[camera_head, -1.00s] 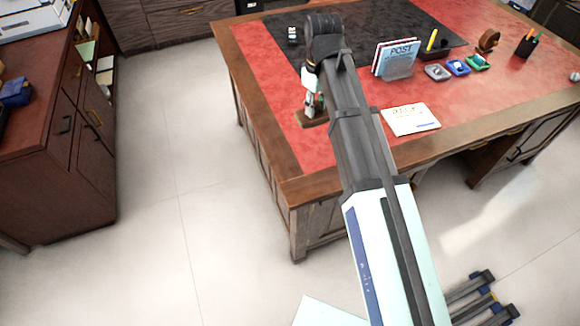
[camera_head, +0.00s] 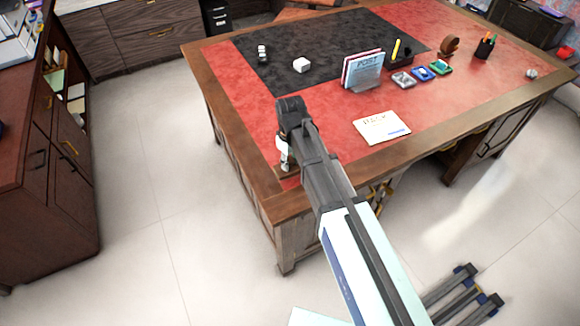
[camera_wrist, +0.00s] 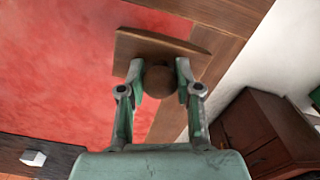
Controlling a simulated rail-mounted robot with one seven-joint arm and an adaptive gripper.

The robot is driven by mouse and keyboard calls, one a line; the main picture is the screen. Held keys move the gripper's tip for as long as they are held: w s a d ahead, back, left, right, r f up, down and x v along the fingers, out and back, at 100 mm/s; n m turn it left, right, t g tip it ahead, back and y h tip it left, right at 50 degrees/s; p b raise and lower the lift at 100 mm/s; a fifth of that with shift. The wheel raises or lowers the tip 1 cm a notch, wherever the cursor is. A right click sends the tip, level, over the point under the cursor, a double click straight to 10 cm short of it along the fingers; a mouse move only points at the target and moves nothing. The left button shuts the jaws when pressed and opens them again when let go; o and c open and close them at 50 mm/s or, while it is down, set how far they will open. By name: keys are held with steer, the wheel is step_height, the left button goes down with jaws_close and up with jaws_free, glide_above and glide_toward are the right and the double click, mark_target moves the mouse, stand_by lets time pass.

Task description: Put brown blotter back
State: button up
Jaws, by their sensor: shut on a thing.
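The brown blotter (camera_wrist: 160,48) has a curved wooden base and a round knob (camera_wrist: 158,82). My gripper (camera_wrist: 160,76) is shut on the knob, one finger on each side, in the wrist view. In the head view, my gripper (camera_head: 284,160) is over the desk's front left corner, and the blotter (camera_head: 288,172) shows partly below it, mostly hidden by my arm. The blotter is over the red leather near the wooden border. I cannot tell whether it touches the desk.
A black desk pad (camera_head: 330,45) carries a white block (camera_head: 302,64) and a small dark-and-white item (camera_head: 262,53). A letter holder (camera_head: 363,70), a pen tray (camera_head: 401,60), several coloured stamp pads, and a paper card (camera_head: 382,127) lie to the right. Red leather left of the card is free.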

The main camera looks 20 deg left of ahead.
mark_target(290, 159)
steer(key=shift+f+p, duration=0.5)
steer(key=shift+f, duration=1.6)
steer(key=shift+f, duration=0.2)
steer(key=o, duration=1)
steer(key=shift+r, duration=0.1)
steer(key=shift+r, duration=0.1)
step_height(290, 159, up, 12)
steer(key=b, duration=0.3)
steer(key=shift+b, duration=0.3)
